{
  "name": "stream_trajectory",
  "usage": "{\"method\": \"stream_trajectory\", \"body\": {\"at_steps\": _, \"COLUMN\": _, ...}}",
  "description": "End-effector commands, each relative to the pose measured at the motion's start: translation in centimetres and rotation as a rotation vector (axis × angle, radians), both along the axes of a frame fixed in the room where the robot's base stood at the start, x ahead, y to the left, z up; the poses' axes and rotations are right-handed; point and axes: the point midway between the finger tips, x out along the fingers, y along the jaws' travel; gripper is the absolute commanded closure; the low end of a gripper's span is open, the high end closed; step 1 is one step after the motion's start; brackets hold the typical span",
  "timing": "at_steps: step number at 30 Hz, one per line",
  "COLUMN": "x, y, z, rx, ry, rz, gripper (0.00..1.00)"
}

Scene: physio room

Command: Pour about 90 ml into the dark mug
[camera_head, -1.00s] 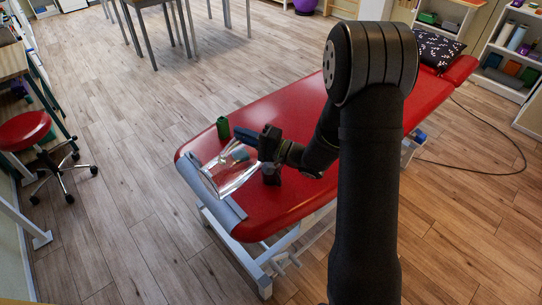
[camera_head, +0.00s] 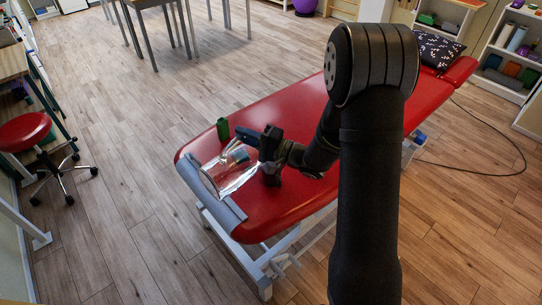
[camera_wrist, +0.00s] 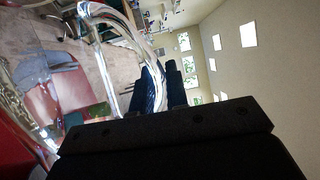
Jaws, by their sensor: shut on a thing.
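A clear glass jug (camera_head: 232,180) is held by my gripper (camera_head: 264,150) above the near-left end of the red couch. The jug is tilted well over, its mouth towards the lower left. In the wrist view, the dark fingers (camera_wrist: 172,85) close on its clear, curved handle (camera_wrist: 120,22). A small dark green, cup-like thing (camera_head: 223,129) stands on the couch behind the jug. I cannot tell whether it is the dark mug; no other mug is clear. A blue-grey shape shows through the glass. The liquid level and any stream cannot be made out.
The red couch (camera_head: 290,135) has a grey strip (camera_head: 222,198) at its near-left end and a dark patterned pillow (camera_head: 437,48) at its far end. A red stool (camera_head: 25,130) stands at left. Shelves (camera_head: 515,50) stand at far right. The floor around is mostly clear.

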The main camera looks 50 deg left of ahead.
Motion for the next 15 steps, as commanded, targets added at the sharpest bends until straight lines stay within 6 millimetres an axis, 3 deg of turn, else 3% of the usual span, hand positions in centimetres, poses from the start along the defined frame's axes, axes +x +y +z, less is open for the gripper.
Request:
{"method": "stream_trajectory", "body": {"at_steps": 7, "x": -2.8, "y": -0.2, "z": -1.2, "rx": 0.010, "ry": -0.156, "rz": 0.009, "gripper": 1.00}}
{"method": "stream_trajectory", "body": {"at_steps": 15, "x": -3.9, "y": -0.3, "z": -1.8, "rx": 0.014, "ry": -0.210, "rz": 0.011, "gripper": 1.00}}
